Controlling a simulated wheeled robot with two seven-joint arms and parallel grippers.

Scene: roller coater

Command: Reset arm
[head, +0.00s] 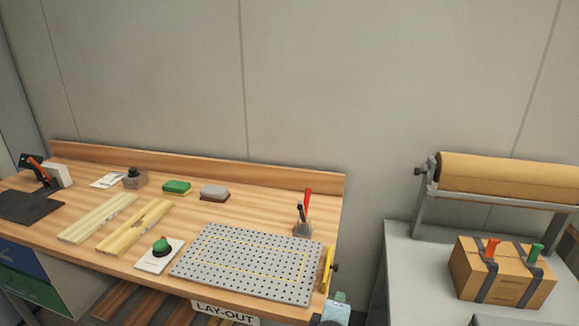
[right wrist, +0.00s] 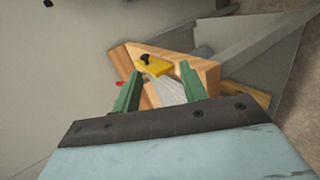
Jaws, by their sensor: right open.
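In the right wrist view my right gripper (right wrist: 160,68) has its two green fingers spread apart, with nothing held between them. Beyond the fingers is the end of the wooden bench, with a yellow piece (right wrist: 154,66) carrying a black knob. In the head view a small light-blue part, which looks like my right gripper's body, shows at the bottom edge just below the bench's right end; its fingers cannot be made out there. My left gripper is not in view.
At right, a grey table (head: 405,262) bears a paper roll (head: 510,170) and a cardboard box (head: 500,272).

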